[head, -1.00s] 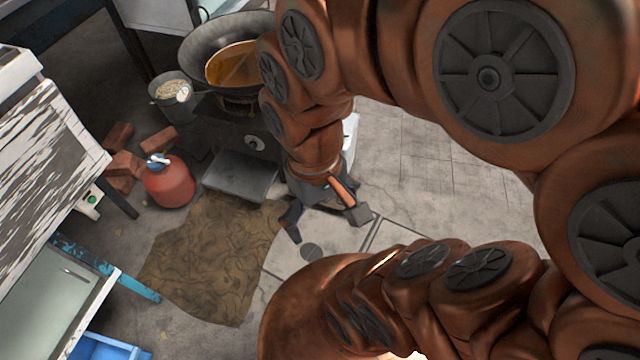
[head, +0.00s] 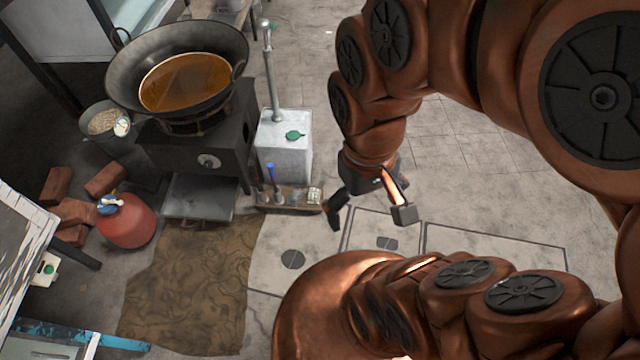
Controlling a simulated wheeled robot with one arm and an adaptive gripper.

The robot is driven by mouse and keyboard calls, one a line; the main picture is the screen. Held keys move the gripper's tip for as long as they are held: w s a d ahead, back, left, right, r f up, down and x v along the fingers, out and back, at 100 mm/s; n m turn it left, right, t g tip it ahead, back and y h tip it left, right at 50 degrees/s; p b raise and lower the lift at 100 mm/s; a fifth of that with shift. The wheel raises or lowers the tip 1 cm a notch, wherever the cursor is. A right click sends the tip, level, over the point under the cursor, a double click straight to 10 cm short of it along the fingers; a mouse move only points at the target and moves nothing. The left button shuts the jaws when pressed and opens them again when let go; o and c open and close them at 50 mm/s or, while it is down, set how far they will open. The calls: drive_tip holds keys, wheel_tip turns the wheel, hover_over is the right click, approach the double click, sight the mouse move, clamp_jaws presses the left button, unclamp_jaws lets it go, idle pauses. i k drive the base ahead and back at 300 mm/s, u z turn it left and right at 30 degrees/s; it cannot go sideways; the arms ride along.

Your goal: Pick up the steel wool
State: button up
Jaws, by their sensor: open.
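My gripper (head: 368,213) hangs open and empty over the floor, fingers pointing down. It is just right of a small wooden tray (head: 303,208) beside the stove. A small pale, rough lump (head: 314,195) lies at the tray's right end, close to my left fingertip. It may be the steel wool, but it is too small to be sure. A blue-handled tool (head: 271,177) and other small items share the tray.
A black stove (head: 205,150) carries a wok (head: 120,80) of orange liquid. A white canister (head: 285,145) with a pipe stands behind the tray. A red gas cylinder (head: 127,222), bricks (head: 105,180) and a brown mat (head: 190,285) are at left. Tiled floor at right is clear.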

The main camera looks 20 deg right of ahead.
sight(295, 197)
drive_tip(key=z, duration=0.05)
drive_tip(key=k, duration=0.6)
drive_tip(key=u, duration=0.45)
drive_tip(key=i, duration=1.1)
drive_tip(key=u, duration=0.5)
